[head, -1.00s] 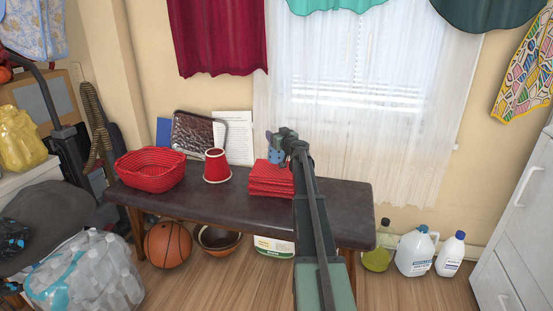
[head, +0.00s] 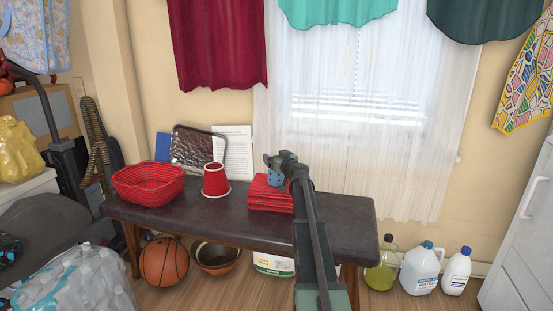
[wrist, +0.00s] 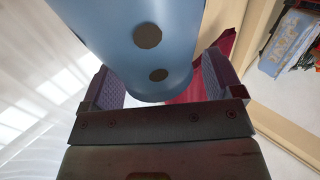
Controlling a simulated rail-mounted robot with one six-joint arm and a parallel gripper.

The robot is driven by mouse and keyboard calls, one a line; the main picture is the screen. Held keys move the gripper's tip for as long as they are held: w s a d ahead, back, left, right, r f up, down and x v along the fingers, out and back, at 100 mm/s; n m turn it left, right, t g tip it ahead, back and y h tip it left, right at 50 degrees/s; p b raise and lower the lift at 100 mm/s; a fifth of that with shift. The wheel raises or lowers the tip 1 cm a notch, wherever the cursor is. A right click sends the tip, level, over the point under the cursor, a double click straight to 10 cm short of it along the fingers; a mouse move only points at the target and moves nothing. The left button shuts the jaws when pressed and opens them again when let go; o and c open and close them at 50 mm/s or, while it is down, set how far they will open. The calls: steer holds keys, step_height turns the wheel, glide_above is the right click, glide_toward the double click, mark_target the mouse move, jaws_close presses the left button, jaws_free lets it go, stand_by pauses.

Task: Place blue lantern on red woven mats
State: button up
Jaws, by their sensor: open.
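The blue lantern (head: 274,178), light blue with dark round holes, appears to rest upright on top of the stack of red woven mats (head: 268,198). Its base overlaps the top of the stack near the right side, though the contact is too small to see clearly. My gripper (head: 279,162) is at the lantern, with its fingers open. In the wrist view the lantern (wrist: 160,30) fills the space between the two fingers. My arm hides the right edge of the stack in the head view.
The mats lie on a dark bench (head: 232,217). A red basket (head: 149,186), a red cup-shaped object (head: 215,180), a shiny dark tray (head: 197,147) and a white printed sheet (head: 238,150) are to the left. Bare bench top lies right of my arm.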

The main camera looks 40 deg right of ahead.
steer(key=shift+r, duration=0.2)
steer(key=s+a, duration=0.2)
steer(key=s, duration=1)
steer(key=shift+w+a, duration=0.1)
